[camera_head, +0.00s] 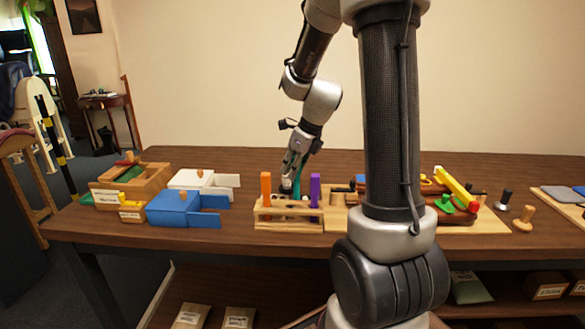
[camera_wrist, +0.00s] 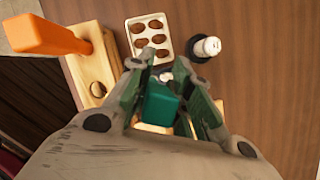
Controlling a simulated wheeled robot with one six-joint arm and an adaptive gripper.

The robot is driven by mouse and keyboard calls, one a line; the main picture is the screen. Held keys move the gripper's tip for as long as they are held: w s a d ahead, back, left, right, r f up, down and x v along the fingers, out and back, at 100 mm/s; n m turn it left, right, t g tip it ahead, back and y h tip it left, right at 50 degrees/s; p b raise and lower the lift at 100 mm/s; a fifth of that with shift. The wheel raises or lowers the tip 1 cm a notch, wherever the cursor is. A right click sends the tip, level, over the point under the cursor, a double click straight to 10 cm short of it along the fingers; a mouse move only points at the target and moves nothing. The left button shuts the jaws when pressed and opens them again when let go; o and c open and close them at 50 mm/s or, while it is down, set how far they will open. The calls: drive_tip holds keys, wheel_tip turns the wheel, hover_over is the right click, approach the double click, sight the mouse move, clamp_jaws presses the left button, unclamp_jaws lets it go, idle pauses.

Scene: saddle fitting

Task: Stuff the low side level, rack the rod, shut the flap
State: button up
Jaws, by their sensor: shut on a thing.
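My gripper (camera_head: 295,163) is over the wooden rack (camera_head: 288,225), shut on a teal rod (camera_head: 297,184). In the wrist view, my gripper (camera_wrist: 166,78) has the teal rod (camera_wrist: 160,104) between its fingers. The rod stands about upright between an orange rod (camera_head: 266,188) and a purple rod (camera_head: 315,190), both upright in the rack. I cannot tell whether its lower end is in a hole. An orange rod (camera_wrist: 45,37) and an empty rack hole (camera_wrist: 97,88) show in the wrist view. I cannot make out which part is the low side or the flap.
At left stand a wooden box (camera_head: 150,183), a white box (camera_head: 188,179) and a blue box (camera_head: 172,203). A board with a yellow bar (camera_head: 455,187) lies at right. A white tray of brown pieces (camera_wrist: 149,38) and a black-and-white item (camera_wrist: 207,47) are near the rack.

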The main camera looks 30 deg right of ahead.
drive_tip(key=shift+s+f, duration=0.1)
drive_tip(key=shift+f, duration=0.9)
idle(1.2)
drive_tip(key=shift+r, duration=0.1)
wheel_tip(320, 180, up, 7)
idle(0.8)
idle(0.4)
